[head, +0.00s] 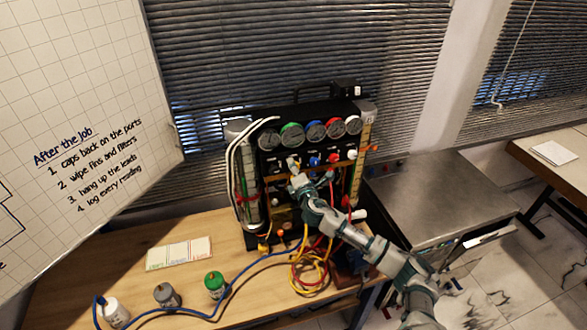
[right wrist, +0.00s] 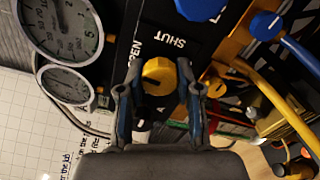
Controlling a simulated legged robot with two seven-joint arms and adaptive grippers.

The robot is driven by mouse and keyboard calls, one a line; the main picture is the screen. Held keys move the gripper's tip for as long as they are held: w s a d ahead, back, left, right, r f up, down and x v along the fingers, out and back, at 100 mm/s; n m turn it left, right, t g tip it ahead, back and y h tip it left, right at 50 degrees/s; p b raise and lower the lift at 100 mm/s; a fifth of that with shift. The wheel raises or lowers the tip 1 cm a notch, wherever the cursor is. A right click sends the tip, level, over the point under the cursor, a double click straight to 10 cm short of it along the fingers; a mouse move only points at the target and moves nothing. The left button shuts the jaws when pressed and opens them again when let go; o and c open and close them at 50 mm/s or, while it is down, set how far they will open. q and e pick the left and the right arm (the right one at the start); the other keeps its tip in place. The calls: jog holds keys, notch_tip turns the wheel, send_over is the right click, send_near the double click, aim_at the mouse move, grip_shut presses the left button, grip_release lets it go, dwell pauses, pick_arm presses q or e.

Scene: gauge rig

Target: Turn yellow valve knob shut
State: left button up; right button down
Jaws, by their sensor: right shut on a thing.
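The gauge rig (head: 308,112) stands at the back of the wooden bench, with a row of dials along its top. In the right wrist view the yellow valve knob (right wrist: 158,72) sits between the two fingers of my right gripper (right wrist: 158,80), which is shut on it. The words OPEN and SHUT are printed on the black panel beside the knob. In the head view my right gripper (head: 300,181) reaches the left-middle of the rig's front and largely covers the knob. My left gripper is not in view.
A blue knob (right wrist: 200,8) lies close to the right gripper's fingers. Red and yellow hoses (head: 312,272) hang below the rig. Green (head: 214,284), grey (head: 167,295) and white (head: 114,312) canisters stand at the bench front. A metal table (head: 440,200) is at right.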

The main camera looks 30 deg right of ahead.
jog(key=m+b, duration=0.1)
jog(key=m, duration=0.3)
jog(key=shift+f, duration=0.15)
jog(key=m, duration=0.4)
jog(key=shift+m, duration=0.3)
jog(key=m, duration=0.4)
jog(key=shift+m, duration=0.3)
jog(key=shift+f+m+p, duration=0.2)
jog(key=shift+m+p, duration=0.15)
jog(key=shift+m, duration=1.55)
jog(key=c, duration=0.9)
grip_release()
jog(key=shift+o, duration=0.7)
jog(key=shift+d+r, duration=0.15)
jog(key=shift+d, duration=0.05)
